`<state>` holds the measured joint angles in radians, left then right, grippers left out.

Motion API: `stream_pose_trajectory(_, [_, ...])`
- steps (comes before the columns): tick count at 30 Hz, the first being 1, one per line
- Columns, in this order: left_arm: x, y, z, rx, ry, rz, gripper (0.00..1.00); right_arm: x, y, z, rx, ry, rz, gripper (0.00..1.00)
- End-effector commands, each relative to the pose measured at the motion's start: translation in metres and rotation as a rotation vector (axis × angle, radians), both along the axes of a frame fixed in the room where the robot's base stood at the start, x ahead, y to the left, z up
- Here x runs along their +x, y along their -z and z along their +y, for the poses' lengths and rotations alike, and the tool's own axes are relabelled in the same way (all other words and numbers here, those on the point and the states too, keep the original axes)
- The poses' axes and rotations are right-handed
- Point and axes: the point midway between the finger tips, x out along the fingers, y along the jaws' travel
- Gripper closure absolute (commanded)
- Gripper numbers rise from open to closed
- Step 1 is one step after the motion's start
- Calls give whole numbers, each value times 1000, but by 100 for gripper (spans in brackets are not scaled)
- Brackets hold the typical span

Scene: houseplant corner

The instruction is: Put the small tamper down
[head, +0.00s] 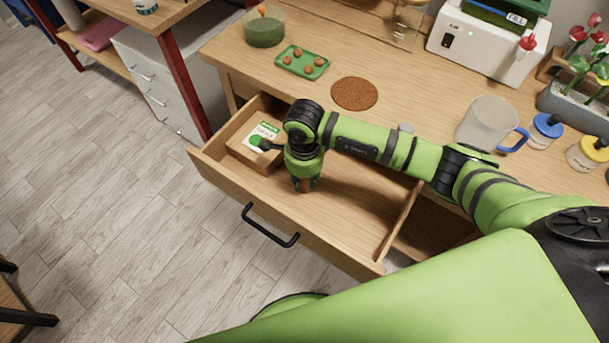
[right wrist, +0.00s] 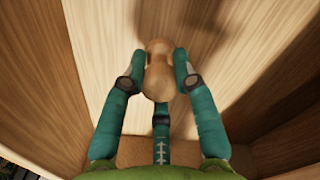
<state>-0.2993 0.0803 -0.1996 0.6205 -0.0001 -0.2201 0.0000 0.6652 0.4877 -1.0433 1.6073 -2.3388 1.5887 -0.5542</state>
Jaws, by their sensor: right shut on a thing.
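The small tamper (right wrist: 157,72) is a light wooden piece with a narrowed waist, seen in the right wrist view between my right gripper's fingers. My right gripper (head: 305,184) is shut on it, inside the open drawer (head: 345,210) of the wooden desk. In the right wrist view the teal fingers of the right gripper (right wrist: 158,80) press on it from both sides, with a third finger below. In the head view the tamper is mostly hidden by the fingers. I cannot tell whether it touches the drawer floor. My left gripper is not in view.
A small box with a seed packet (head: 263,135) fills the drawer's left end. A divider (head: 400,218) crosses its right part; the floor between is clear. On the desk are a green tray (head: 302,62), a brown round mat (head: 354,93) and a clear jug (head: 487,124).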

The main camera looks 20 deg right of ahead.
Motion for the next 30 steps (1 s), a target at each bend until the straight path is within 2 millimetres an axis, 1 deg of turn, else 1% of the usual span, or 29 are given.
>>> stream_pose_trajectory(7, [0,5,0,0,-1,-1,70,0,5,0,0,0,-1,99])
stream_pose_trajectory(8, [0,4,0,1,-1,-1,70,0,3,0,0,0,-1,63])
stream_pose_trajectory(9, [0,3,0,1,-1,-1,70,0,3,0,0,0,0,48])
stream_pose_trajectory(18, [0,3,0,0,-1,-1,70,0,2,0,0,0,0,48])
stream_pose_trajectory(22, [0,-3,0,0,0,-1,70,0,-4,0,1,0,0,48])
stream_pose_trajectory(23, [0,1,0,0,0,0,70,1,-5,0,2,0,-3,48])
stream_pose_trajectory(26, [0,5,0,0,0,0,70,2,-20,0,1,-1,-6,48])
stream_pose_trajectory(30, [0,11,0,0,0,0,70,2,-50,-1,0,-3,-7,48])
